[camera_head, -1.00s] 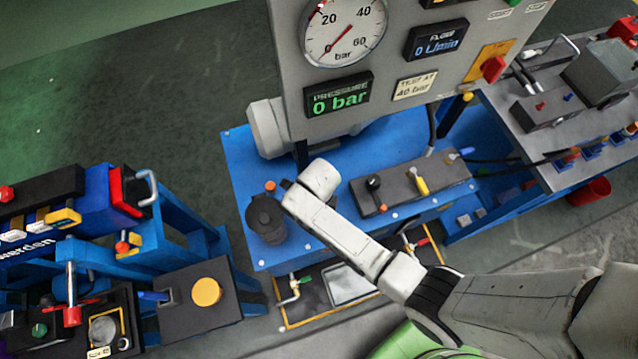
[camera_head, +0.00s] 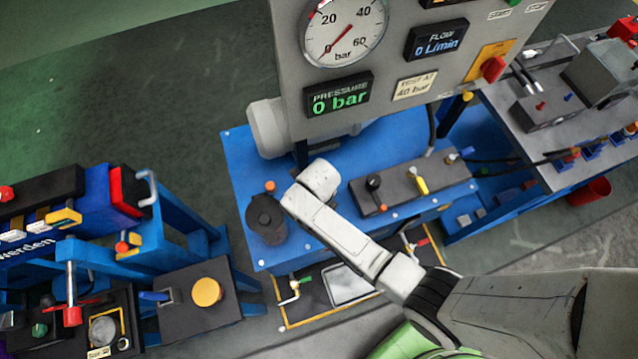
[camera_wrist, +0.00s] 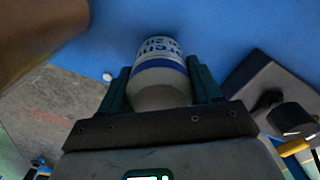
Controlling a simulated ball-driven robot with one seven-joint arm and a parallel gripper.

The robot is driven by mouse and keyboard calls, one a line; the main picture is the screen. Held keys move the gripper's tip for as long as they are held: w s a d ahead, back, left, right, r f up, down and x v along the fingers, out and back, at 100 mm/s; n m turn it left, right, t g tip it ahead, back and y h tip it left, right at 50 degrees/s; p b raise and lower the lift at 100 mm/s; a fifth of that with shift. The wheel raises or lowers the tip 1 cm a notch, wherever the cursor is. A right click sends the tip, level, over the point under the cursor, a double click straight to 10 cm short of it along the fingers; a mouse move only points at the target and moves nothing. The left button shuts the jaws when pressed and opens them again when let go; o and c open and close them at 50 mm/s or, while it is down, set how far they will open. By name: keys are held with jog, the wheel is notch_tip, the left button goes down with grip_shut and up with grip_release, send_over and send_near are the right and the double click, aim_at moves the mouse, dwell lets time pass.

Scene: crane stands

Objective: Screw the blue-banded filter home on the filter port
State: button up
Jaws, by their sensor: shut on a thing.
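The blue-banded filter (camera_wrist: 158,72) is a white cylinder with a dark blue band and blue lettering, seen in the wrist view. My gripper (camera_wrist: 160,66) is shut on it, with one dark green finger on each side. The filter's far end points towards the blue bench top (camera_wrist: 235,30). I cannot see the filter port, nor tell whether the filter touches it. In the head view my arm reaches over the left front part of the blue bench (camera_head: 240,150). The filter and the fingertips cannot be made out there.
A dark valve block (camera_head: 415,184) with black and yellow levers stands right of my wrist. The grey gauge panel (camera_head: 395,70) rises behind and reads 0 bar and 0 L/min. A stand with a yellow disc (camera_head: 207,292) is at left. A grey-topped bench (camera_head: 560,150) is at right.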

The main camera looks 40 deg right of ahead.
dwell(0.3)
jog(key=o, duration=1.3)
jog(key=shift+c, duration=0.5)
jog(key=n, duration=2.5)
jog(key=shift+n, duration=0.3)
